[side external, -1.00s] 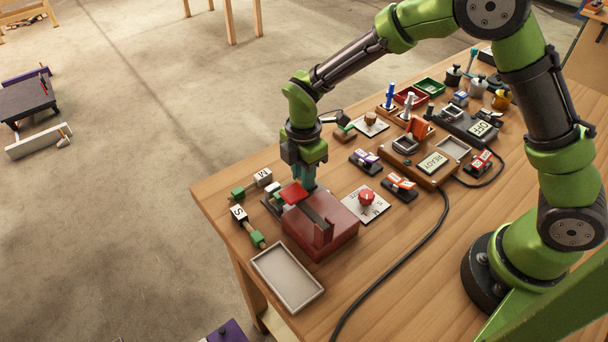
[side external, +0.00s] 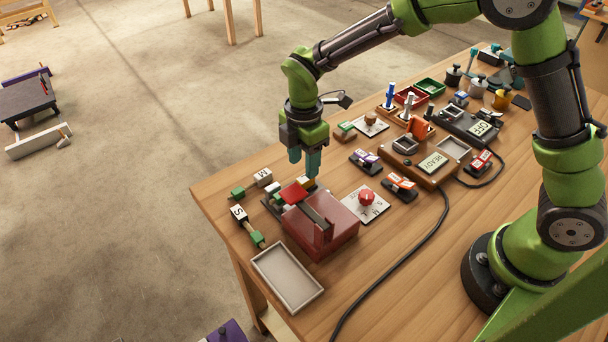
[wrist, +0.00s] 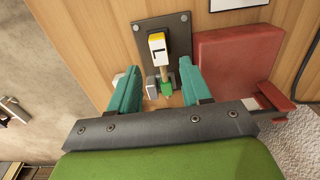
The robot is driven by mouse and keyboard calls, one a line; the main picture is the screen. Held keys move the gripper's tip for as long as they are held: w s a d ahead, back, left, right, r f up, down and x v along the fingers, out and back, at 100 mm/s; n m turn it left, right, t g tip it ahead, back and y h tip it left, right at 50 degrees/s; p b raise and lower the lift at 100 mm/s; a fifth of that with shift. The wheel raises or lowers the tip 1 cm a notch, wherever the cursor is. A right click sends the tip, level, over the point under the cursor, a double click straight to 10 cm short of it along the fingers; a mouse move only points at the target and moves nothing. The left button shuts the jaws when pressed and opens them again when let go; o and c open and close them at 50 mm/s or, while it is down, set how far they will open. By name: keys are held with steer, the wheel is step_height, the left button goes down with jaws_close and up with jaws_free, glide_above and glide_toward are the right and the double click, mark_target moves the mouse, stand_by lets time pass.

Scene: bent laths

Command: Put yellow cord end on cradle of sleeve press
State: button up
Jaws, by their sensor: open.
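The yellow cord end (wrist: 157,38) has a white face with a dark mark. In the wrist view it lies on or over a dark plate (wrist: 143,28) beside the red sleeve press (wrist: 226,62). A tan rod with a green end (wrist: 167,88) runs from it toward me. My gripper (wrist: 158,68) is open, with its teal fingers apart on either side of the rod, not touching it. In the side view my gripper (side external: 306,168) hangs just above the yellow piece (side external: 306,183), behind the press (side external: 335,232). Whether the piece is fully seated in the cradle is hard to tell.
Pieces marked S (side external: 239,213) and M (side external: 263,176) lie left of the press. An empty grey tray (side external: 287,277) stands in front. A red-knob plate (side external: 366,201) and a READY box (side external: 432,164) stand to the right. A black cable (side external: 418,247) crosses the table.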

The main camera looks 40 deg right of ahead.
mark_target(304, 179)
steer(key=s+d+r+m+t+y, duration=0.1)
steer(key=s+d+r+m, duration=0.15)
steer(key=r, duration=0.45)
steer(key=s+d+r+m+t, duration=0.1)
steer(key=s+d+r+m, duration=0.15)
steer(key=r, duration=0.45)
steer(key=s+d+r+m+t, duration=0.2)
steer(key=s+d+m, duration=0.1)
steer(key=s+m, duration=0.3)
steer(key=s+d+r+m+t+y, duration=0.1)
steer(key=s+d+m+t, duration=0.2)
steer(key=s+m, duration=0.4)
steer(key=m, duration=0.4)
steer(key=shift+d+r, duration=0.3)
steer(key=shift+r, duration=0.05)
